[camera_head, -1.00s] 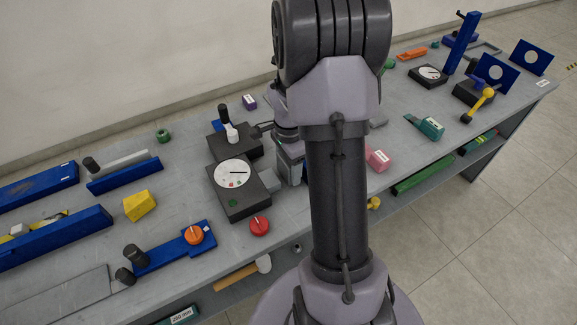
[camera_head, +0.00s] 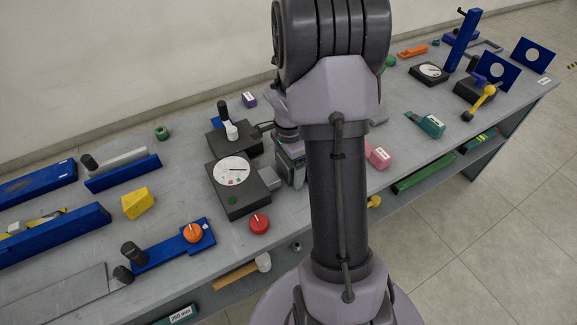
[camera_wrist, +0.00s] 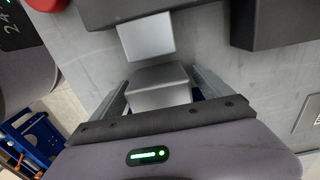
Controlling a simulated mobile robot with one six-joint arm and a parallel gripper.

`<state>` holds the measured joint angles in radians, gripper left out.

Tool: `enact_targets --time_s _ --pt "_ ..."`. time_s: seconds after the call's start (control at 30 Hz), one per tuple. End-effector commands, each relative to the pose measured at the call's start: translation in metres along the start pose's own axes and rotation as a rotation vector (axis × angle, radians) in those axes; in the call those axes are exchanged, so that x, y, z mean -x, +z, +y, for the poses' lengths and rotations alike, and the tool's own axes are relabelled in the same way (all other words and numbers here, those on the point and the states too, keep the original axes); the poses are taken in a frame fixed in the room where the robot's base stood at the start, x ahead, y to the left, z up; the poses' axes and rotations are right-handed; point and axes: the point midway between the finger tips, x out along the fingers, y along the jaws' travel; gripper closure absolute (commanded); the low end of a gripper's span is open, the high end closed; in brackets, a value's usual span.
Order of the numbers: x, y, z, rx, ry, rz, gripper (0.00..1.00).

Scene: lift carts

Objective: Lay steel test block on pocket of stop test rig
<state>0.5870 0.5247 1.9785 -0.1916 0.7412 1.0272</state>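A grey steel block (camera_wrist: 159,86) sits between the two fingers of my gripper (camera_wrist: 162,80) in the wrist view, with both fingers close against its sides. My gripper (camera_head: 291,165) is partly hidden behind my arm in the head view, low over the bench beside a black box with a white dial (camera_head: 233,170). A second light grey piece (camera_wrist: 148,38) shows just beyond the held block, against a dark box edge. In the head view a grey piece (camera_head: 270,178) sits at the right side of the dial box. I cannot tell which part is the pocket.
A yellow block (camera_head: 137,204) lies to the left, a pink block (camera_head: 378,157) to the right. Bare bench (camera_head: 180,180) lies left of the dial box.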

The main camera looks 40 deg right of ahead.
Motion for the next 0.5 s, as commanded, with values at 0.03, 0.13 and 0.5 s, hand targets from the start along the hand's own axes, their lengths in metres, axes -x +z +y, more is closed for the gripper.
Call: enact_targets --time_s 0.03,0.13,0.5 --pt "0.000 0.000 0.000 0.000 0.000 0.000 0.11" --pt "0.004 0.000 0.000 0.000 0.000 0.000 0.11" --pt "0.117 0.000 -0.001 -0.001 -0.003 0.001 0.11"
